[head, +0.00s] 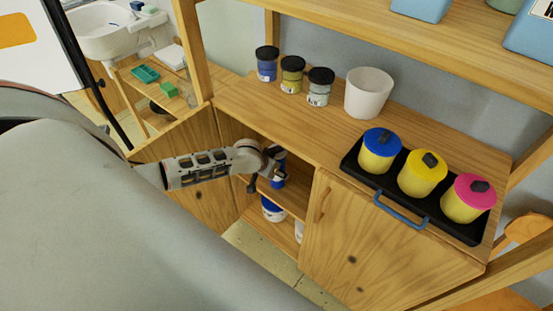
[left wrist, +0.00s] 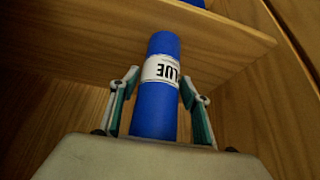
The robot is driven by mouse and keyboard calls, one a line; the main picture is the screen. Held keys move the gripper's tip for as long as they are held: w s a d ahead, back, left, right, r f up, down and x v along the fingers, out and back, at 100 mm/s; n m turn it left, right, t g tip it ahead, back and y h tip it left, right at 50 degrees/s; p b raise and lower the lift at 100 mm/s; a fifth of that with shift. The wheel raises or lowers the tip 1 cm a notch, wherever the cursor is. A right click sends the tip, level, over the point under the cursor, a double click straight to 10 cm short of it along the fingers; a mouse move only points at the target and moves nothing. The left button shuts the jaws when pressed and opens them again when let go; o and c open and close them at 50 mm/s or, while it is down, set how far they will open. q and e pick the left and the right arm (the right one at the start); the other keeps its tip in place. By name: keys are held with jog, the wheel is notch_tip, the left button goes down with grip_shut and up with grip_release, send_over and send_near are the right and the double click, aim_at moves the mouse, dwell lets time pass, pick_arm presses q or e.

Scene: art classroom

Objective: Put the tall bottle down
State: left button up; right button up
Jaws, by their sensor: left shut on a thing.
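The tall bottle (left wrist: 157,108) is a blue cylinder with a white label that reads "BLUE", part of it hidden. My left gripper (head: 268,178) is shut on it, with one finger on each side in the left wrist view (left wrist: 157,98). In the head view the bottle (head: 279,170) shows partly behind the gripper, at the open front of the wooden cabinet (head: 355,240). A wooden shelf edge (left wrist: 235,45) lies beyond the bottle in the left wrist view. Whether the bottle's base touches anything is hidden. My right gripper is not in view.
A blue-and-white container (head: 272,209) stands on the lower shelf. The left cabinet door (head: 185,165) is open. On top are several paint jars (head: 292,75), a white cup (head: 369,94) and a black tray (head: 462,231) with three lidded pots.

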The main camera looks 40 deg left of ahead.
pick_arm(q)
jog(key=o, duration=1.7)
